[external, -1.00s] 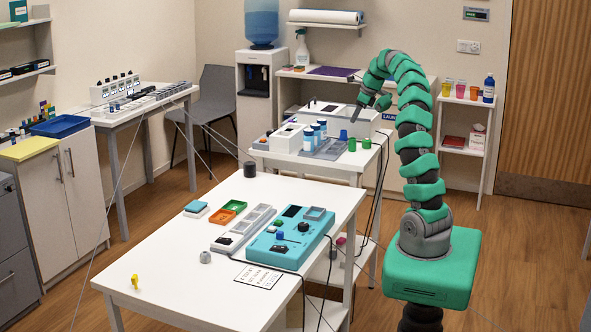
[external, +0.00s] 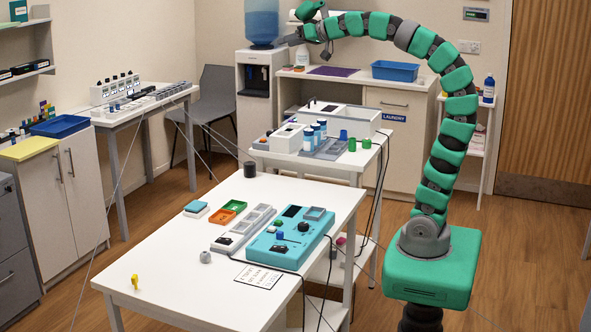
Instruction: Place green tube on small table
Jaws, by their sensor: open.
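My gripper (external: 284,41) is high at the back, in front of the water dispenser's bottle. It is open, small in the picture, and I see nothing in it. Two short green cylinders, a left one (external: 352,145) and a right one (external: 367,143), stand upright on the right side of the small white table (external: 302,163) behind the main table. A blue cup (external: 343,135) stands beside them. I cannot tell which green cylinder, if either, is the green tube. My gripper is well apart from both, up and to the left.
The main white table (external: 165,285) holds a teal panel (external: 290,240), a grey tray and small boxes; its front left is mostly clear. White-capped bottles (external: 322,127) and a white device stand on the small table. A blue bin (external: 395,70) sits on the back counter.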

